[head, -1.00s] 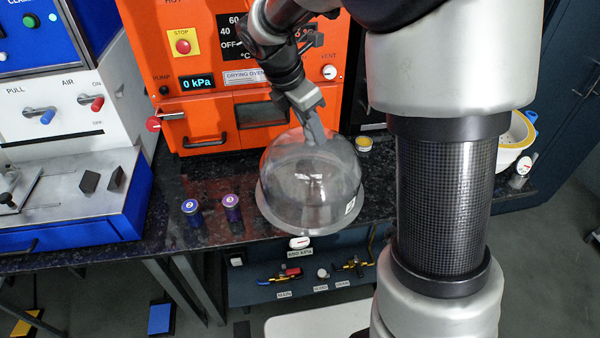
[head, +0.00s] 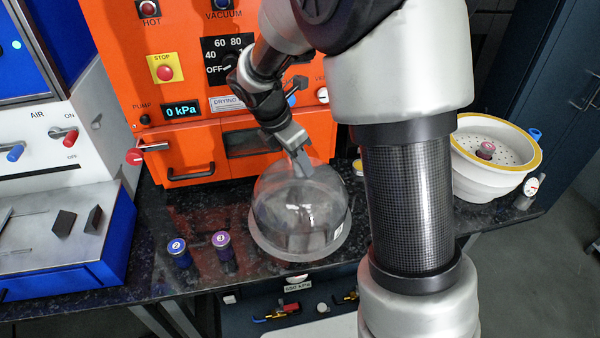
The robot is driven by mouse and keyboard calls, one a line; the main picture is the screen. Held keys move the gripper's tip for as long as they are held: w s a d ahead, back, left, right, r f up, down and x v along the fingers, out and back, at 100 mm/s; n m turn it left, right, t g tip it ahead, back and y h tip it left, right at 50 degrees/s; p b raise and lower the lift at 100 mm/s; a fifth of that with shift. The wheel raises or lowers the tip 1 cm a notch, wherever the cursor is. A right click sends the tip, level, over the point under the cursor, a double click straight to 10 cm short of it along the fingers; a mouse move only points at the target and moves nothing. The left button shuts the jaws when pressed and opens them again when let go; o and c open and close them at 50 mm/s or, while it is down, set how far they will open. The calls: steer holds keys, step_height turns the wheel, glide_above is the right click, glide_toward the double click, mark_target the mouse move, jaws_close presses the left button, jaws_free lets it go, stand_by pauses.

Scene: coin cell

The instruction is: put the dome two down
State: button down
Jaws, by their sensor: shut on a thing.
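The dome (head: 283,218) is a clear, rounded cover with a pale rim and a small white label at its lower right. It is at or just above the dark speckled counter, in front of the orange oven; I cannot tell whether its rim touches the counter. My gripper (head: 302,166) comes down from above and is shut on the top of the dome. The dome's knob is mostly hidden by the fingers. No marking "two" can be read on the dome.
Blue vial 2 (head: 178,252) and purple vial 3 (head: 223,249) stand left of the dome. The orange drying oven (head: 195,120) is behind. A white basin with a yellow rim (head: 478,180) is at right. The counter's front edge (head: 205,287) is close to the dome.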

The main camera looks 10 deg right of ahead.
step_height(320, 180, down, 3)
steer(key=shift+f, duration=0.1)
steer(key=c, duration=1.3)
jaws_free()
steer(key=shift+c, duration=0.2)
steer(key=p+v, duration=0.1)
steer(key=v, duration=1.1)
steer(key=s+d+r+m+t+y, duration=0.2)
steer(key=s+r+m, duration=0.2)
steer(key=s+m, duration=0.6)
steer(key=s+d+r+m+t+y, duration=0.1)
steer(key=s+r+m, duration=0.3)
steer(key=s+m, duration=0.7)
steer(key=shift+d+m+t+y, duration=0.4)
steer(key=shift+d+m+y, duration=0.1)
steer(key=shift+d+m, duration=0.3)
